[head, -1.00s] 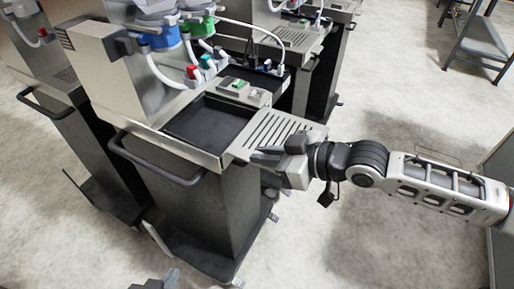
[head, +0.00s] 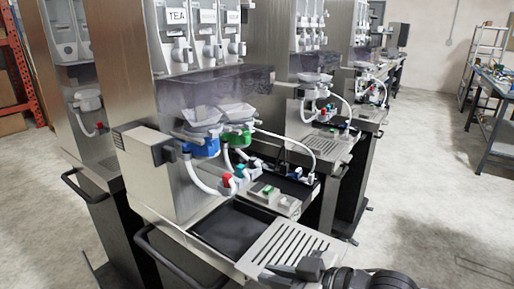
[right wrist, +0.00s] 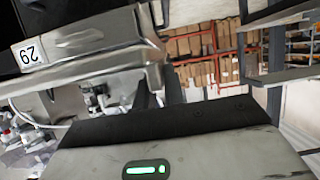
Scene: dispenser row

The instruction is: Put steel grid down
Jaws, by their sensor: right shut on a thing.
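The steel grid (head: 283,240) is a flat slotted plate. In the head view it lies level at the right end of the black drip tray (head: 232,228) of the nearest dispenser, over the tray's right part; whether it rests on the rim cannot be told. My right gripper (head: 287,271) is shut on the grid's front right edge, at the bottom of the head view. In the right wrist view the gripper's body fills the bottom, and its fingertips are hidden. My left gripper is not in view.
Blue and green valves (head: 203,148) with white hoses hang above the tray. A small panel with a green button (head: 268,191) stands behind the grid. More dispensers (head: 322,80) stand farther back. Open floor (head: 430,190) lies to the right, with a metal bench (head: 490,100) beyond.

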